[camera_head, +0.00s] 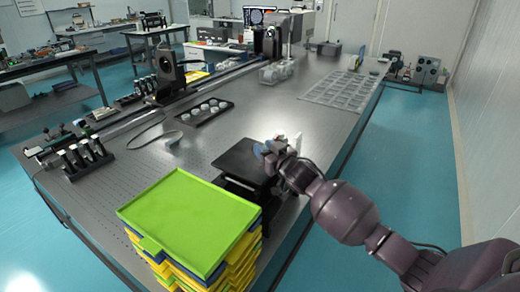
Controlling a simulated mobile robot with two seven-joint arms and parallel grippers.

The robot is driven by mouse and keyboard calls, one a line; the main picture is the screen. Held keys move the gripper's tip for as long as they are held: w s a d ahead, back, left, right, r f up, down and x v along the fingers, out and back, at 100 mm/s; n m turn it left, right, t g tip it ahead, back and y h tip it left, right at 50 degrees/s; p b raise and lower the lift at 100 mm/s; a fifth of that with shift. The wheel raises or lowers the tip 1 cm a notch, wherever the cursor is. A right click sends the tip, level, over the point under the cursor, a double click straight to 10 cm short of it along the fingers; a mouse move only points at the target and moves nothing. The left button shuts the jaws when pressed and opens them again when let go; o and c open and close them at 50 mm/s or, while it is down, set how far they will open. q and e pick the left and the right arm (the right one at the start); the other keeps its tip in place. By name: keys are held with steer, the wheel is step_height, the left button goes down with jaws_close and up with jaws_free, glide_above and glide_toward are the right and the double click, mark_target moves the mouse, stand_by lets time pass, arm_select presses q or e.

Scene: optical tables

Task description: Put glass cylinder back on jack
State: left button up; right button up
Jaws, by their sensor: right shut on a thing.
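The jack (240,160) has a flat black top plate and stands on the optical table, behind the stack of trays. My right gripper (266,149) is over the right part of the jack's plate, reaching in from the right. It is shut on the glass cylinder, which is small and mostly hidden by the gripper; only pale, glassy bits show around the fingers. Whether the cylinder touches the plate cannot be told. The left and front parts of the plate are bare. My left gripper is not in view.
Stacked green, yellow and blue trays (185,215) stand close in front of the jack. A dark tray with round pieces (207,111) lies behind it. A grid-like pale rack (345,92) lies further back. The table's right edge runs beneath my right arm.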

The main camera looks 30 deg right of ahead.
steer(key=w, duration=0.2)
steer(key=shift+w+a, duration=0.25)
steer(key=shift+w, duration=0.1)
steer(key=shift+f, duration=0.6)
steer(key=shift+s+f, duration=0.1)
steer(key=shift+f, duration=0.15)
steer(key=o, duration=1)
steer(key=shift+c, duration=0.2)
